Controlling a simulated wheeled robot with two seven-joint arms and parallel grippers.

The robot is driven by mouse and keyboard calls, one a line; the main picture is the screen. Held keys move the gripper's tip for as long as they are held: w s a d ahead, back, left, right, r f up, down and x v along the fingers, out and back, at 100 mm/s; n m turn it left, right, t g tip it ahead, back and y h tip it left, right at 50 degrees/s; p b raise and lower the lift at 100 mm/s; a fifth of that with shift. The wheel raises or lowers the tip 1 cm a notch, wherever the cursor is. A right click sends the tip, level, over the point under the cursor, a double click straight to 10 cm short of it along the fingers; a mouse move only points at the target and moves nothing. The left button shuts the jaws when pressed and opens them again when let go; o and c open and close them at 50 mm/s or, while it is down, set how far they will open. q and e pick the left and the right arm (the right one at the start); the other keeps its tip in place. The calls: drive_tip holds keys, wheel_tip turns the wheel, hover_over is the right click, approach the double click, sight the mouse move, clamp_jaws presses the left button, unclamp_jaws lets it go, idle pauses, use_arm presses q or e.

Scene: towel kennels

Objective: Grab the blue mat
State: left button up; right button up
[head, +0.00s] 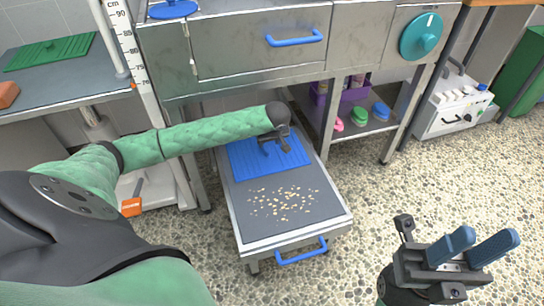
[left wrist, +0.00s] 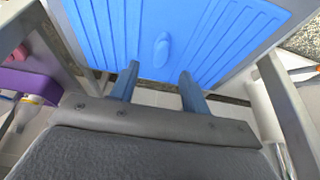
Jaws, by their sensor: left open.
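The blue mat (head: 247,165) lies flat on the far part of a low trolley's grey top in the head view. It has ridges and a raised oval knob, which shows in the left wrist view (left wrist: 162,50). My left gripper (head: 275,148) is over the mat and hides part of it. In the left wrist view its two blue fingers (left wrist: 160,86) are spread, with nothing between them, pointing toward the mat and its knob. I cannot tell whether the fingertips touch it. My right gripper (head: 489,240) is open and empty above the speckled floor.
The low trolley (head: 240,222) has scattered tan bits (head: 285,204) on its near half and a blue handle (head: 301,252). A steel bench (head: 262,70) stands behind it. A green mat (head: 50,52) lies on the left counter. Floor to the trolley's right is clear.

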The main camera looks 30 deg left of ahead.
sight(267, 148)
use_arm(q)
drive_tip(key=shift+b+x, duration=0.35)
drive_tip(key=shift+x, duration=0.7)
drive_tip(key=b+x, duration=0.2)
drive_tip(key=x, duration=0.2)
drive_tip(key=shift+a+f, duration=0.1)
clamp_jaws()
